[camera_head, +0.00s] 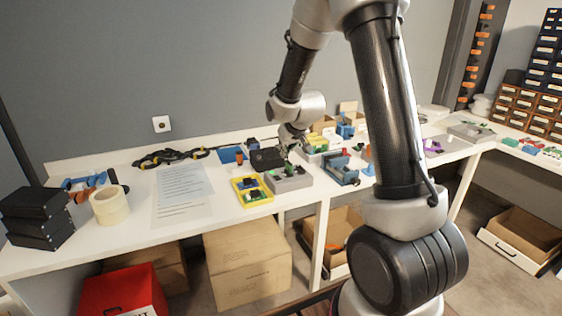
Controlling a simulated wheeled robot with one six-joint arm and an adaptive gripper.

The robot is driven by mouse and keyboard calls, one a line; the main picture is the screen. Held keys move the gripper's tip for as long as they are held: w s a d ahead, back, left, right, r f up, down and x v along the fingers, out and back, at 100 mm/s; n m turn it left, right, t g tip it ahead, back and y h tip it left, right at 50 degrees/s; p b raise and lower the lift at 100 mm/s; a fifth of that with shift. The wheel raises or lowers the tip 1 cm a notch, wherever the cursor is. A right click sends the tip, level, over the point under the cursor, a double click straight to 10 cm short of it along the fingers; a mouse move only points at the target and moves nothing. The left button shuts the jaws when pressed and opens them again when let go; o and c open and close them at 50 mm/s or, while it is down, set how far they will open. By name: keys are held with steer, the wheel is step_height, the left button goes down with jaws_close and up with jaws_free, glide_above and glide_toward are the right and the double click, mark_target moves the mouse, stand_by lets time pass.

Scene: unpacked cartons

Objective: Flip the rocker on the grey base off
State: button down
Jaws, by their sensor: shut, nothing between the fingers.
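A grey base (294,184) sits near the front edge of the white table, right of a yellow tray. A small green part (290,170) shows on top of it; it may be the rocker, but it is too small for its tilt to be told. My gripper (288,157) is shut and empty, pointing down just above and behind the grey base. Whether the fingertips touch the green part cannot be told at this size.
The yellow tray (240,187) holds small green and dark parts. A black object (266,159) lies behind the base. A blue device (341,171) stands to the right. A paper sheet (181,207), tape roll (109,207) and black boxes (36,230) lie left.

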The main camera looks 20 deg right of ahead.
glide_above(276, 176)
steer(key=s, duration=0.2)
step_height(276, 176, down, 7)
steer(key=shift+s+r, duration=0.1)
steer(key=shift+s, duration=0.05)
step_height(276, 176, down, 4)
steer(key=shift+r, duration=0.25)
steer(key=shift+f, duration=0.5)
steer(key=shift+s+f, duration=0.2)
steer(key=shift+f, duration=0.15)
steer(key=shift+w, duration=0.15)
steer(key=shift+w+r, duration=0.15)
steer(key=shift+w, duration=0.5)
